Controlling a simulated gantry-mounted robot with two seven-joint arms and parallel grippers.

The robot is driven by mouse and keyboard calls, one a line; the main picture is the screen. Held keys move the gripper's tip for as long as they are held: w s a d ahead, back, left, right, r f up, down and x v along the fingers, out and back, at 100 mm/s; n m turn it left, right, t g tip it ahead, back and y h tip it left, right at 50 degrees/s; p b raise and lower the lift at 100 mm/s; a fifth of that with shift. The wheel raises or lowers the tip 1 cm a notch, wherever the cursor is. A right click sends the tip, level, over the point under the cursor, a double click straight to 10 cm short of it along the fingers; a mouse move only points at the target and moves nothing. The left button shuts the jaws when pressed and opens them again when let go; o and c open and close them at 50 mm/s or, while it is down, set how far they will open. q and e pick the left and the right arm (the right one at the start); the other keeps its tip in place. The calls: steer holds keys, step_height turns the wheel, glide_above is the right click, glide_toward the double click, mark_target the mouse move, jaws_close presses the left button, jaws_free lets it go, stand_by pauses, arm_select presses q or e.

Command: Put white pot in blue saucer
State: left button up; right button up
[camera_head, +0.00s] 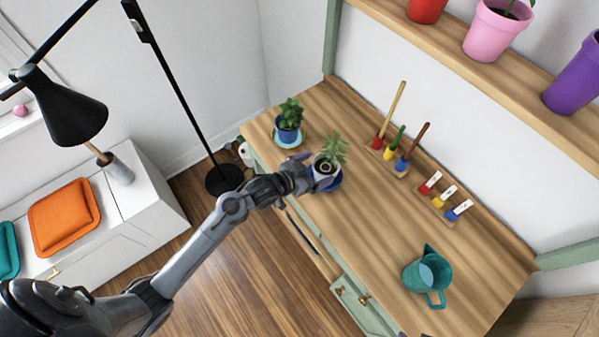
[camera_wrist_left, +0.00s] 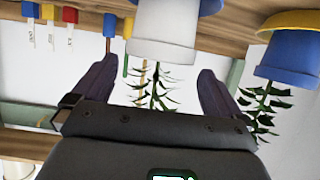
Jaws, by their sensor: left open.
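The white pot (camera_head: 323,170) with a green plant stands at the dresser's front edge, partly hidden by my left gripper (camera_head: 310,174). Contact with the pot cannot be told. My right gripper is out of view.
A blue pot (camera_head: 288,122) with a plant stands on another saucer (camera_head: 287,139) close to the left.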

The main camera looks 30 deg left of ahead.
arm_select(q)
steer(key=s+a+n+g+y, duration=0.1)
steer(key=s+g, duration=0.3)
steer(key=s, duration=1)
steer(key=s+a+r+n+g+y, duration=0.1)
steer(key=s+g+y, duration=0.2)
steer(key=s, duration=1.1)
steer(key=shift+a+r+g+y+p, duration=0.3)
steer(key=shift+g+p, duration=0.15)
steer(key=shift+g, duration=0.55)
steer(key=shift+w, duration=0.1)
step_height(320, 180, up, 30)
steer(key=p, duration=3)
steer(key=shift+r+p, duration=0.25)
steer(key=shift+p, duration=0.05)
